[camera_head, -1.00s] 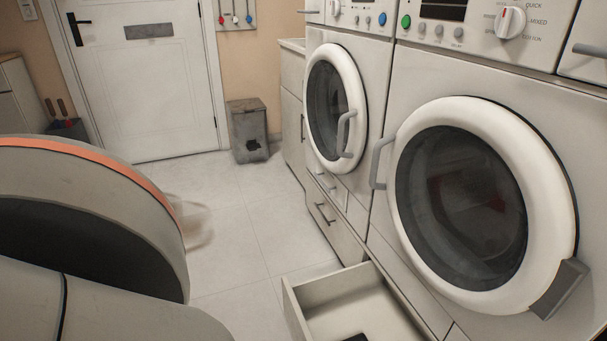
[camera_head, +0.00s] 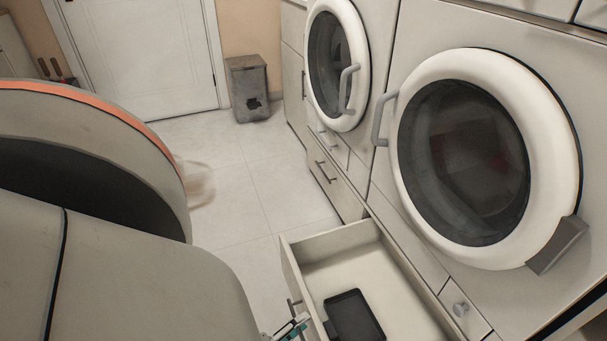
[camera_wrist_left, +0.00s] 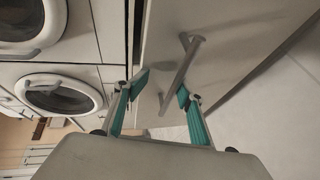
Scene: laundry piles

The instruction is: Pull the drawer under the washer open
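The drawer (camera_head: 340,237) under the nearer, right-hand round-door machine (camera_head: 490,160) stands pulled out, its inside open to view. My left gripper (camera_head: 290,328) shows at the bottom edge of the head view, beside the drawer's front panel. In the left wrist view, my left gripper (camera_wrist_left: 161,86) is open, with its teal-padded fingers apart. The drawer's bar handle (camera_wrist_left: 184,66) lies between the fingertips, nearer the right one; I cannot tell whether they touch. My right gripper is not in view.
A black tray-like object (camera_head: 355,315) lies in the drawer. A second machine (camera_head: 337,65) with a closed drawer (camera_head: 335,180) stands farther back. A grey bin (camera_head: 248,90) stands by the white door (camera_head: 140,60).

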